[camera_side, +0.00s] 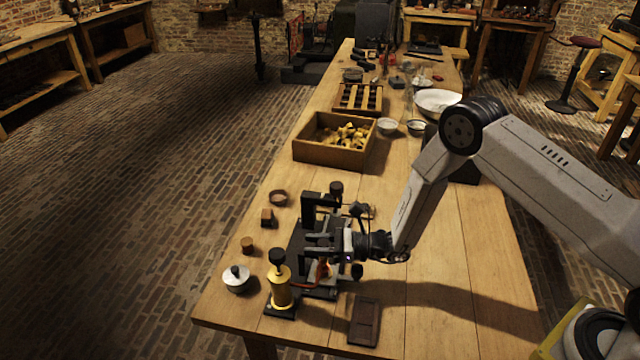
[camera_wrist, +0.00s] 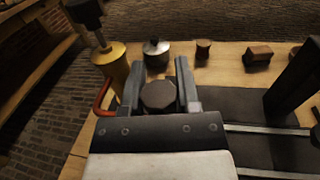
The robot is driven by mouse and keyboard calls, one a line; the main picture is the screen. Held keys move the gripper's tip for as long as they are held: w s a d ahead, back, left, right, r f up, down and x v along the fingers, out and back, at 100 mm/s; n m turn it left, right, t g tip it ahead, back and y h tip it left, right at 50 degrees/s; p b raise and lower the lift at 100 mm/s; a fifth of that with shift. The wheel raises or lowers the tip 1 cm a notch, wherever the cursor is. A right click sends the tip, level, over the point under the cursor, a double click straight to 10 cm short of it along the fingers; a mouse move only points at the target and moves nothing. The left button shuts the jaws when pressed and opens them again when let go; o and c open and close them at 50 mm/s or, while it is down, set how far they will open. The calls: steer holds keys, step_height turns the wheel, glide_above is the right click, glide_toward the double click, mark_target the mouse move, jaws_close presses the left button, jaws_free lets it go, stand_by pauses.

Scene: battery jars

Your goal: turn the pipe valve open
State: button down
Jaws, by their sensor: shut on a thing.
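My gripper (camera_wrist: 157,72) is shut on a dark faceted knob (camera_wrist: 158,96), which sits between the two fingers in the wrist view. I take this knob for the pipe valve's handle. In the side view, my gripper (camera_side: 315,243) reaches left into a dark apparatus, and its fingers hide most of the knob. A brass cylinder (camera_side: 280,288) with a black knob on top stands just in front of it. An orange-red pipe (camera_wrist: 103,98) curves beside the brass cylinder in the wrist view. How far the valve is turned cannot be told.
A black upright frame (camera_side: 312,208) stands close behind my gripper. A lidded metal pot (camera_side: 237,280), small blocks and a ring lie to the left. A dark slotted tray (camera_side: 364,321) lies in front. A wooden box (camera_side: 310,152) stands farther back. The table's right side is mostly clear.

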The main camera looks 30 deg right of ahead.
steer(key=shift+w+d+m+t+h, duration=0.1)
steer(key=shift+d+m+t+h, duration=0.05)
steer(key=shift+m+t+h, duration=0.9)
steer(key=shift+w+d+m+t+h, duration=0.1)
steer(key=shift+m+t+h, duration=0.85)
steer(key=shift+t+h, duration=0.2)
steer(key=shift+h, duration=0.3)
steer(key=shift+c, duration=1.6)
jaws_free()
steer(key=v, duration=0.7)
steer(key=shift+s+d, duration=0.2)
steer(key=shift+s, duration=0.15)
